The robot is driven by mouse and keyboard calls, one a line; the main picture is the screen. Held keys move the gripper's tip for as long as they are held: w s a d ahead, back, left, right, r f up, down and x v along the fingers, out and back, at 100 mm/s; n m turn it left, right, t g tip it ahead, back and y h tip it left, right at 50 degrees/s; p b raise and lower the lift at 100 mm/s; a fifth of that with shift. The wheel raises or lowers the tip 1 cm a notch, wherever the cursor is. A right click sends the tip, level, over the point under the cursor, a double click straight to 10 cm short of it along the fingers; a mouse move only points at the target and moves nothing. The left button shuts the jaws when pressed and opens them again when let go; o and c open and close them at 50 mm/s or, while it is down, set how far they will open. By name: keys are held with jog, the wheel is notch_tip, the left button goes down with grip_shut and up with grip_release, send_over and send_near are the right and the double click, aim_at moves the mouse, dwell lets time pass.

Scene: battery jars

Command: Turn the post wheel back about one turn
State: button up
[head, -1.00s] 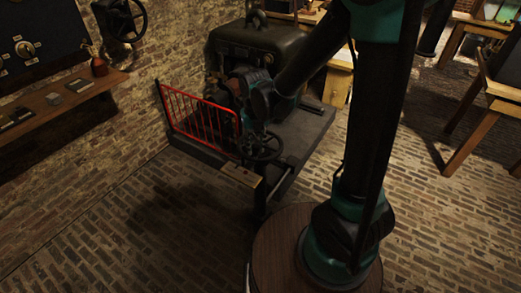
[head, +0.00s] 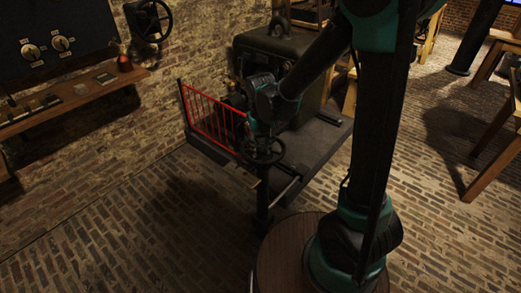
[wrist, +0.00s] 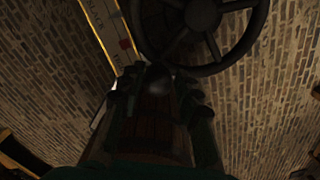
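The post wheel (head: 263,151) is a dark spoked handwheel on a short post at the front of the machine platform. It also shows at the top of the wrist view (wrist: 204,18), with its hub, spokes and thick rim. My gripper (wrist: 157,82) has its two fingers apart, with a gap between them, just below the near rim. The right fingertip is close to the rim; I cannot tell whether it touches. In the head view my wrist hangs right above the wheel, and the fingers are too dark to make out.
A red railing (head: 208,116) stands left of the wheel, with a dark machine (head: 275,65) behind. A pale lettered board (wrist: 108,30) lies beside the wheel. Another handwheel (head: 149,19) is on the brick wall, above a shelf (head: 75,98). The brick floor in front is clear.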

jog(key=shift+o, duration=1.4)
jog(key=shift+s, duration=0.1)
notch_tip(320, 180, up, 12)
